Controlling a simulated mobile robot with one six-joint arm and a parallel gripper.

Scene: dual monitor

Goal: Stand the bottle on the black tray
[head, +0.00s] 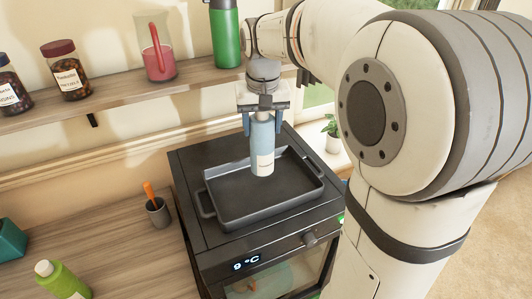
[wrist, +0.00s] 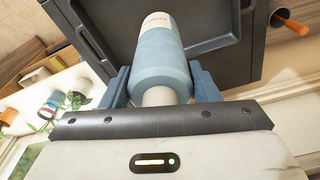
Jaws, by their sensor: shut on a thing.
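The bottle (head: 262,150) is pale blue with a light label near its lower end. My gripper (head: 262,124) is shut on its upper part, with a blue finger on each side. The bottle is upright in the head view, and its base shows against the floor of the black tray (head: 232,213). I cannot tell whether the base touches the tray. The tray has raised walls and side handles and sits on top of a black oven. In the wrist view the bottle (wrist: 160,62) runs away from the fingers towards the tray (wrist: 222,42).
The black oven (head: 205,258) stands beside a wooden counter (head: 110,225). A dark cup (head: 158,212) with an orange-handled tool and a green bottle (head: 62,281) stand on the counter. A shelf above holds jars, a pink jug (head: 158,62) and a green flask (head: 225,35).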

